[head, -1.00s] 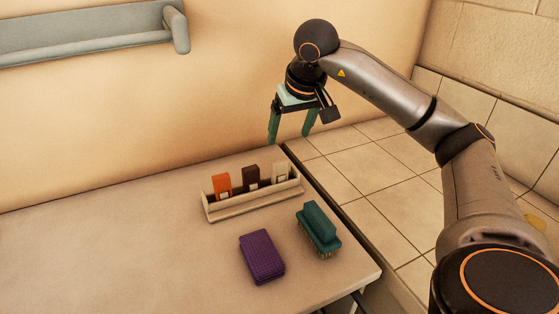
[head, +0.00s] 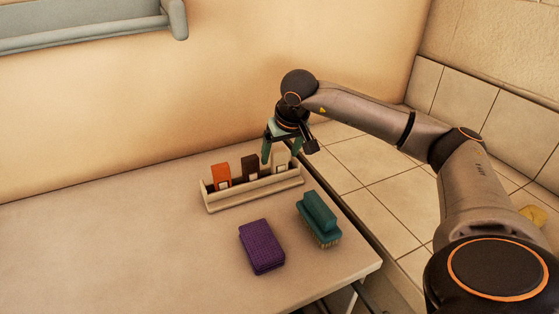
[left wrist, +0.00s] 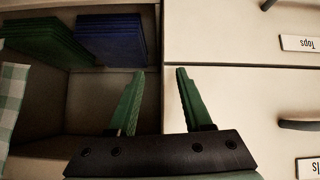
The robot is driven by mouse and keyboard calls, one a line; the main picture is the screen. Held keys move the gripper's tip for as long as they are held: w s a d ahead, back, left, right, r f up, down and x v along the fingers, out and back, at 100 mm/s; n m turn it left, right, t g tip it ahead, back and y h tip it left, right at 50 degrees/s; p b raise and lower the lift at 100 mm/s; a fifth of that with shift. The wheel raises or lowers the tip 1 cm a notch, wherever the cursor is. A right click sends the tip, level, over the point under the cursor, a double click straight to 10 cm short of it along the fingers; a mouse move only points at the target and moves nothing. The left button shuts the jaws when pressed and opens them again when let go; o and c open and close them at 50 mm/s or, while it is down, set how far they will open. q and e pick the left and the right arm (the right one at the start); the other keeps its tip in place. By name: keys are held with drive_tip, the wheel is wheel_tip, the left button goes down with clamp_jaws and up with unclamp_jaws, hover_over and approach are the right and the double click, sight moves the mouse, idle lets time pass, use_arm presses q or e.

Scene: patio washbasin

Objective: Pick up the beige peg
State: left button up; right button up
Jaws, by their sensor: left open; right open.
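The beige peg (head: 281,163) stands upright in the right end of a cream rack (head: 255,194) on the table, beside a dark brown peg (head: 249,169) and an orange peg (head: 221,173). My right gripper (head: 281,157) is open and points down at the beige peg, with one green finger on each side of its top in the picture. I cannot tell whether the fingers touch it. My left gripper (left wrist: 154,72) shows only in the left wrist view, open and empty, in front of a cabinet.
A purple sponge-like block (head: 262,246) and a teal brush (head: 319,219) lie in front of the rack. The table's left side is clear. A wall shelf (head: 90,24) hangs at upper left. The left wrist view shows green (left wrist: 45,38) and blue (left wrist: 112,38) stacks beside labelled drawers.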

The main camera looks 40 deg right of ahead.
drive_tip(key=shift+w+f, duration=0.1)
drive_tip(key=shift+f, duration=0.15)
use_arm(q)
drive_tip(key=shift+f, duration=0.1)
use_arm(e)
clamp_jaws()
idle(0.4)
drive_tip(key=shift+r, duration=0.15)
use_arm(q)
drive_tip(key=shift+s+a+r+p, duration=0.3)
drive_tip(key=shift+a+p, duration=0.15)
drive_tip(key=shift+p, duration=0.25)
drive_tip(key=shift+s+a+r+p, duration=0.3)
drive_tip(key=shift+a+p, duration=0.1)
drive_tip(key=shift+p, duration=0.3)
use_arm(e)
wheel_tip(320, 180, up, 18)
use_arm(q)
drive_tip(key=shift+y, duration=0.3)
